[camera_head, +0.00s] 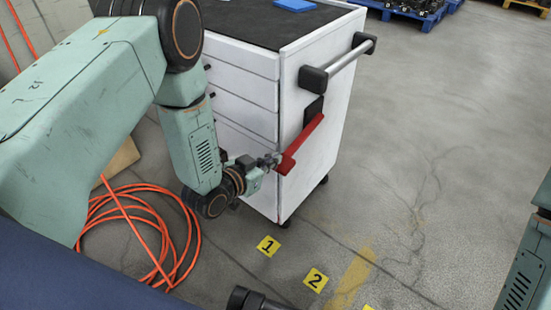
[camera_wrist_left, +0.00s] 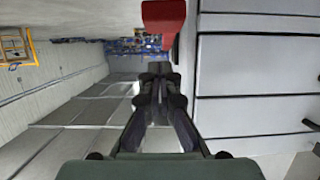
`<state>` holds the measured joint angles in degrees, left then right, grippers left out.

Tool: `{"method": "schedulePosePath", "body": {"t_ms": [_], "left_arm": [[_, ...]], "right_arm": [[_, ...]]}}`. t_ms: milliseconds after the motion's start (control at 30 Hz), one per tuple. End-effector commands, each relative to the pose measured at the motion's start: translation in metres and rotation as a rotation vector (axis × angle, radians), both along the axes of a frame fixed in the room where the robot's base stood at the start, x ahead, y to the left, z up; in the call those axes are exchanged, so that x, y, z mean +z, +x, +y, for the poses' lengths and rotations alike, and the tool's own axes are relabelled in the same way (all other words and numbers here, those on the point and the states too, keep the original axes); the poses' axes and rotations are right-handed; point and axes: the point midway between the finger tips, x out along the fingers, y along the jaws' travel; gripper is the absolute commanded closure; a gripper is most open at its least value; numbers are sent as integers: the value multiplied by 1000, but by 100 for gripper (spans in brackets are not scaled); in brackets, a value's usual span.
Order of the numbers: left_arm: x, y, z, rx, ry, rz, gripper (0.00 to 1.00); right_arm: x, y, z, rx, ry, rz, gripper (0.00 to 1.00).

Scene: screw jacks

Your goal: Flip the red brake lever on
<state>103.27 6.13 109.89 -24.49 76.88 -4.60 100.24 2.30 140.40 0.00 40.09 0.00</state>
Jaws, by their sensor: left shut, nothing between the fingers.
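The red brake lever (camera_head: 301,145) is on the white side of a tool cart (camera_head: 312,75), below a black mount. It slants down to the left in the head view, with its wide end lowest. My left gripper (camera_head: 275,161) is shut and empty, at the lower end of the lever. In the left wrist view the red lever end (camera_wrist_left: 164,20) shows at the top, just beyond the shut fingertips (camera_wrist_left: 157,70). I cannot tell whether they touch.
The cart has drawers, a push handle (camera_head: 345,62) and casters. An orange hose (camera_head: 125,215) lies coiled on the floor at left. Yellow floor markers (camera_head: 268,246) stand in front of the cart. The floor to the right is clear. Blue pallets (camera_head: 400,10) are at the back.

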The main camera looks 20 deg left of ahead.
Motion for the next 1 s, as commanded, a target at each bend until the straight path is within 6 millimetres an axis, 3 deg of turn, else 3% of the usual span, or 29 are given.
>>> {"method": "schedulePosePath", "body": {"t_ms": [200,433,1000], "left_arm": [[3,-37,15,3,-2,3,100],[3,-67,26,2,-1,1,100],[3,-77,28,0,0,-3,100]], "right_arm": [[15,1,0,0,0,-2,53],[24,0,0,0,0,-1,53],[25,0,0,0,0,-1,53]]}}
